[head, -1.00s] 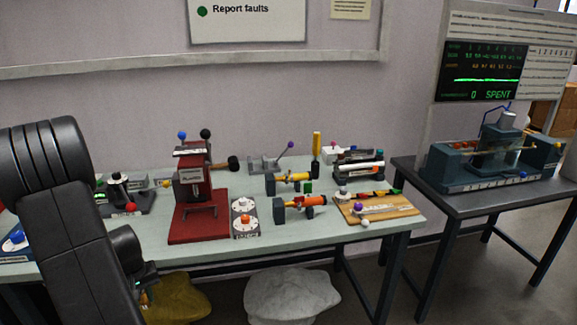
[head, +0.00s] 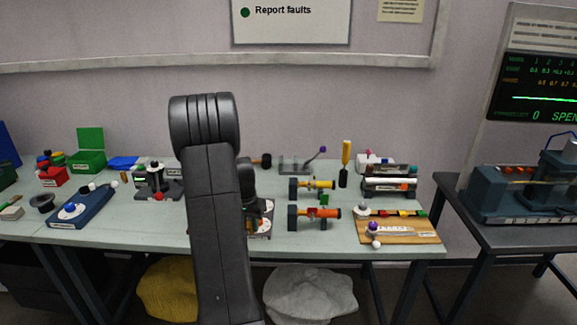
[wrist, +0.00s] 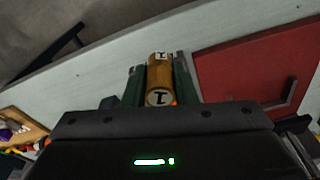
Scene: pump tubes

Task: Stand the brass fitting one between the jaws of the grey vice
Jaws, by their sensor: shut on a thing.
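The brass fitting one (wrist: 158,75) is a short brass-coloured cylinder with a white label marked 1 on its end, in the wrist view. My gripper (wrist: 160,72) is shut on it, with a dark green finger on each side. In the head view my arm hides the gripper and the fitting. The grey vice (head: 297,166) stands at the back of the bench, right of my arm, with a lever ending in a purple ball (head: 322,149). My arm covers part of the area to its left, and its jaws are too small to make out.
A red press base (wrist: 235,60) lies right of the fitting in the wrist view. Orange (head: 315,212) and yellow (head: 312,184) tube devices stand in front of the vice. A yellow-handled tool (head: 345,160) stands to its right. A wooden board (head: 405,231) lies front right.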

